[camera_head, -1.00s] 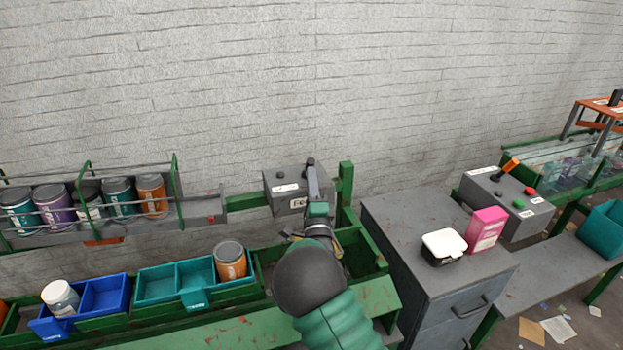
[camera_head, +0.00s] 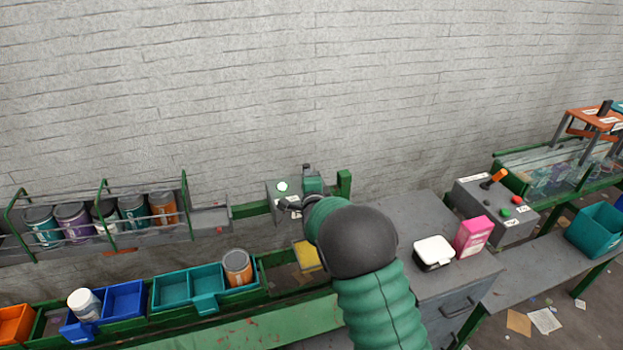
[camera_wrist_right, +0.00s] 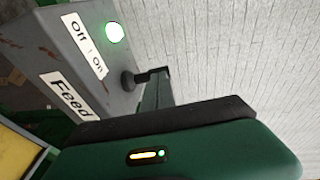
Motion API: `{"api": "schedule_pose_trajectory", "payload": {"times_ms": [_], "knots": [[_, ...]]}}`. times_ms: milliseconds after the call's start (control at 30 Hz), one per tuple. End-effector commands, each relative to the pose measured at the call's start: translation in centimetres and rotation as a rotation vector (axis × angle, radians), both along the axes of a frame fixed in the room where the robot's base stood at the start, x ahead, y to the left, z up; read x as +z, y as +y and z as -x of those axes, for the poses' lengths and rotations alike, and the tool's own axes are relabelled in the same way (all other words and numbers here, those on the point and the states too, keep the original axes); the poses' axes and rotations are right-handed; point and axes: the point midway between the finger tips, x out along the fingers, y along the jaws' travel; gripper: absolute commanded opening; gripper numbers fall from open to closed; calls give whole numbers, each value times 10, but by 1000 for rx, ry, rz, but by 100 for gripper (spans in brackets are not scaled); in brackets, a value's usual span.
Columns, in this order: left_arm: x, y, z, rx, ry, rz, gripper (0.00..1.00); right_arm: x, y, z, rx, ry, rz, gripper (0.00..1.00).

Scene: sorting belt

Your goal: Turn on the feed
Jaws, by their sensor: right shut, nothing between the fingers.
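The grey feed box (camera_head: 274,205) is mounted on the green rail by the wall. The wrist view shows its "Feed" label (camera_wrist_right: 72,97) and "Off | On" label (camera_wrist_right: 84,45). Its round lamp (camera_head: 282,187) glows green, as the wrist view also shows (camera_wrist_right: 115,32). My right gripper (camera_head: 307,171) is shut and empty at the right side of the box. In the wrist view a dark round part (camera_wrist_right: 128,80) is beside the slim fingers; whether they touch is unclear. My own wrist hides part of the box. My left gripper is not in view.
A rack of cans (camera_head: 105,218) stands left of the box. Blue (camera_head: 125,299) and teal (camera_head: 173,287) bins are below it. A grey cabinet (camera_head: 410,215) with a white box (camera_head: 433,250) and a pink box (camera_head: 474,237) is to the right. A lever control box (camera_head: 480,205) stands beyond.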

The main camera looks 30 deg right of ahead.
Motion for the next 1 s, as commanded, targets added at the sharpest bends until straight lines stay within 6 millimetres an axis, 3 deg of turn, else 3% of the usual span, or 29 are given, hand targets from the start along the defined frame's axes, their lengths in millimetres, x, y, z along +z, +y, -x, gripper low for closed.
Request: {"api": "schedule_pose_trajectory", "payload": {"times_ms": [33, 200, 1000], "knots": [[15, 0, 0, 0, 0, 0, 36, 11, -1, -3, -1, 35, -9, 0], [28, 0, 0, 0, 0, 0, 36, 9, -3, -11, 0, 157, -39, 0], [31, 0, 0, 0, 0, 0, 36, 7, -5, -24, 0, 198, -47, 0]]}}
